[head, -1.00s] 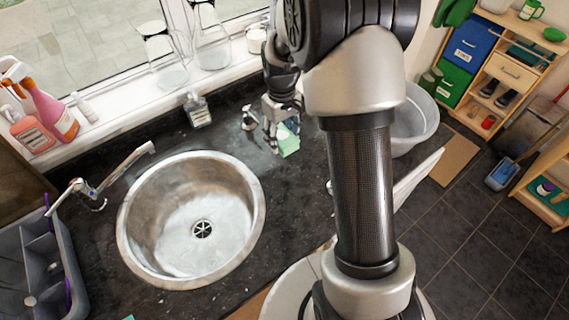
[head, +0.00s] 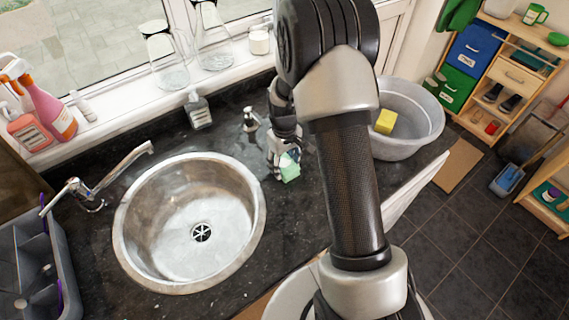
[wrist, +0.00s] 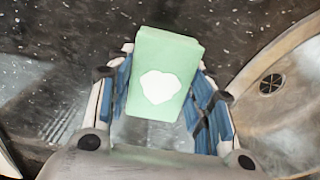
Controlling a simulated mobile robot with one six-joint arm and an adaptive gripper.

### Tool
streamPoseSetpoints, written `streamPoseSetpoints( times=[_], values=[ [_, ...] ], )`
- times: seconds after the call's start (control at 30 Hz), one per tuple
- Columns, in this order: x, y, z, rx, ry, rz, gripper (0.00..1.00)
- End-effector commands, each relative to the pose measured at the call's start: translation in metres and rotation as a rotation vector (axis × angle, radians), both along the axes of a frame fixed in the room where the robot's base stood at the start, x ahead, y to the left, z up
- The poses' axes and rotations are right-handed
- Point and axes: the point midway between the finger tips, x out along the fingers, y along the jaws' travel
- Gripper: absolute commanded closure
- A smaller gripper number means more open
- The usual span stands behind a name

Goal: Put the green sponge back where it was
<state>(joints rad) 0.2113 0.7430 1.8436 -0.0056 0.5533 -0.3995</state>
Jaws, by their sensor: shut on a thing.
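The green sponge (head: 289,172) is a pale green block. In the wrist view the sponge (wrist: 163,70) shows a white patch on its face and sits between the blue-padded fingers. My gripper (head: 283,161) is shut on it, and in the wrist view the gripper's fingers (wrist: 160,105) press it from both sides. In the head view the sponge is at the dark counter to the right of the sink. I cannot tell whether it touches the counter.
The round metal sink (head: 190,222) lies to the left. A small dark dispenser (head: 250,119) stands just behind my gripper. A grey tub (head: 408,118) with a yellow sponge (head: 386,121) in it is to the right. A grey caddy (head: 35,262) stands at far left.

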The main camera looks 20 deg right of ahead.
Motion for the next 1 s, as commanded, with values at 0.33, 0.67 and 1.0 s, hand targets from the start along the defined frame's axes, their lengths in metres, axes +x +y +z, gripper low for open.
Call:
streamPoseSetpoints(
  times=[0.33,0.67,1.0],
  values=[
    [0.000,0.000,-0.003,0.000,0.001,0.000,0.42],
    [0.000,0.000,-0.003,0.000,0.000,0.000,0.32],
    [0.001,0.000,0.022,-0.001,-0.002,0.000,0.32]
  ],
)
